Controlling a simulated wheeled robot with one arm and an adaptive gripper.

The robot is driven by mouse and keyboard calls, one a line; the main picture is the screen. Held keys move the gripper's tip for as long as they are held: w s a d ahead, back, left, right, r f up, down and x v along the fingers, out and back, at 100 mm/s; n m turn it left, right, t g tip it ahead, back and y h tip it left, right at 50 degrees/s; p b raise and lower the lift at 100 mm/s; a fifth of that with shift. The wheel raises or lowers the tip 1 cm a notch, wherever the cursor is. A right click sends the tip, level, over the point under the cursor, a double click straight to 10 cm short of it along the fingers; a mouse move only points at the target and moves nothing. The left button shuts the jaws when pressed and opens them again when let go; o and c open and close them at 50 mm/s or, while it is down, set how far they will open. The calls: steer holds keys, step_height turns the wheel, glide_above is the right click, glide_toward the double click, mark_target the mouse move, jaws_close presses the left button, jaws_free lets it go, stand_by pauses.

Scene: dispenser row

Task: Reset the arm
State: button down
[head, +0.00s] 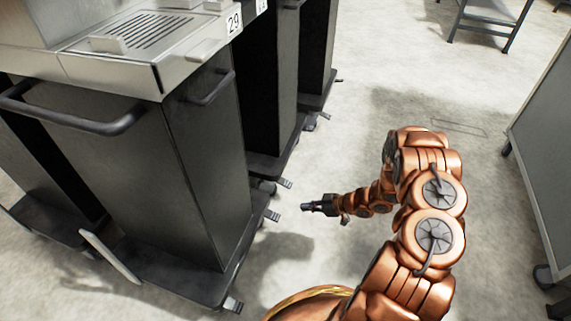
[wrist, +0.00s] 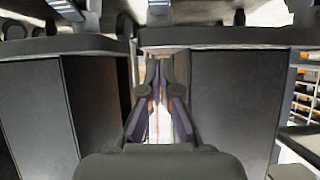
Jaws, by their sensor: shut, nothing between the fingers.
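My copper-coloured arm reaches in from the lower right in the head view. My gripper (head: 308,206) is at its end, pointing left, over the open floor just right of the dark wheeled bins. It is shut with nothing in it. In the wrist view my gripper (wrist: 161,140) shows at the centre, its dark fingers in front of a bright gap between two dark bins. No object of the task is held.
A black bin with a handle (head: 120,125) stands at left under a metal dispenser (head: 140,35) marked 29. More dark bins (head: 268,85) stand behind it. A grey cart (head: 545,150) is at right. Pale floor (head: 370,110) between them is clear.

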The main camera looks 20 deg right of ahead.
steer(key=w+d+r+m+h+p, duration=0.1)
steer(key=w+d+r+h+p, duration=0.3)
steer(key=d+r, duration=0.4)
steer(key=w+d+r+m+h+p, duration=0.15)
steer(key=d+r+h+p, duration=0.35)
steer(key=r, duration=0.6)
steer(key=s+d+r+m+g+h+p, duration=0.15)
steer(key=r+p, duration=0.25)
steer(key=r, duration=0.8)
steer(key=s+d+r+m+g+h+p, duration=0.1)
steer(key=s+d+r+m+h+p, duration=0.3)
steer(key=r, duration=0.8)
steer(key=s+a+r+m+g+p, duration=0.1)
steer(key=s+a+r+g+p, duration=0.1)
steer(key=s+a+r+p, duration=0.55)
steer(key=s+a+r+g+p, duration=0.15)
steer(key=s+a+r, duration=0.25)
steer(key=r, duration=0.7)
steer(key=s+a+r+g+y+p, duration=0.1)
steer(key=s+a+r+p, duration=0.4)
steer(key=s+a, duration=0.5)
steer(key=s+a+r+g+y+p, duration=0.2)
steer(key=s+a+r+y+p, duration=0.2)
steer(key=s+a+r, duration=0.4)
steer(key=s+a+p, duration=0.1)
steer(key=s+a, duration=0.2)
steer(key=s, duration=0.2)
steer(key=shift+s+m+g, duration=0.15)
steer(key=shift+m+g, duration=0.15)
steer(key=shift+m, duration=0.1)
